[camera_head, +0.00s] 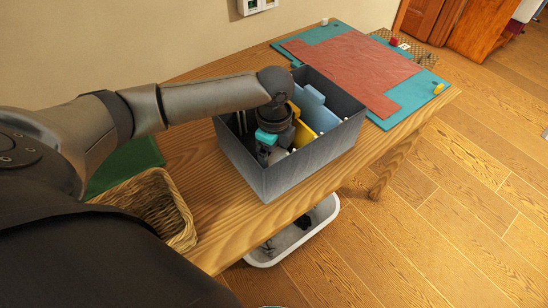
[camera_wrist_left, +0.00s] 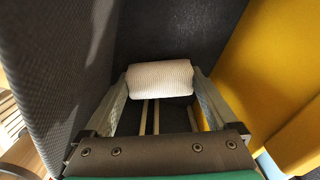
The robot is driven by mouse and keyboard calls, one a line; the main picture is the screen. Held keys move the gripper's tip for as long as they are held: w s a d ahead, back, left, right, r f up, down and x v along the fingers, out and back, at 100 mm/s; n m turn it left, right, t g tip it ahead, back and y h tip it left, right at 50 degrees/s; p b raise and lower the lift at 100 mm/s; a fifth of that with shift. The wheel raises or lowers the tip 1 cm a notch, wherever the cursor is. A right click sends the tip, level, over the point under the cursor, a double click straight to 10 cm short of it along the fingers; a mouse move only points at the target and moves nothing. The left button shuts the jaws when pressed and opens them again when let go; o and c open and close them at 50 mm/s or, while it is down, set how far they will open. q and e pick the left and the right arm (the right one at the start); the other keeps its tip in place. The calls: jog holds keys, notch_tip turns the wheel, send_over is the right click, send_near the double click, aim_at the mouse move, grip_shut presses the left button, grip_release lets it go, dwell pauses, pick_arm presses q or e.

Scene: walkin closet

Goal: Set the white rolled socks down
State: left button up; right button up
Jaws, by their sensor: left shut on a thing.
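The white rolled socks (camera_wrist_left: 160,77) sit crosswise between the two fingers of my left gripper (camera_wrist_left: 160,84) in the left wrist view. The fingers are shut on their two ends. In the head view my left gripper (camera_head: 268,150) reaches down into the grey box (camera_head: 290,172), on the left side of a yellow divider (camera_head: 316,113). The socks are hidden there by the gripper and the box wall. In the wrist view the socks are low between the dark textured box walls and the yellow panel (camera_wrist_left: 255,62). I cannot tell whether they touch the floor of the box. My right gripper is not in view.
A light blue panel (camera_head: 318,108) stands in the box beside the yellow one. The box is on a wooden bench (camera_head: 222,222). A wicker basket (camera_head: 160,205) is at left. A teal mat (camera_head: 405,105) with a red-brown sheet (camera_head: 352,68) lies behind. A white tray (camera_head: 318,225) is below.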

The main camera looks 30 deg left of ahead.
aim_at(275, 157)
pick_arm(q)
jog(key=shift+f, duration=0.15)
jog(key=o, duration=1)
jog(key=shift+c, duration=0.2)
notch_tip(275, 157, up, 12)
jog(key=p, duration=0.3)
jog(key=shift+r, duration=0.2)
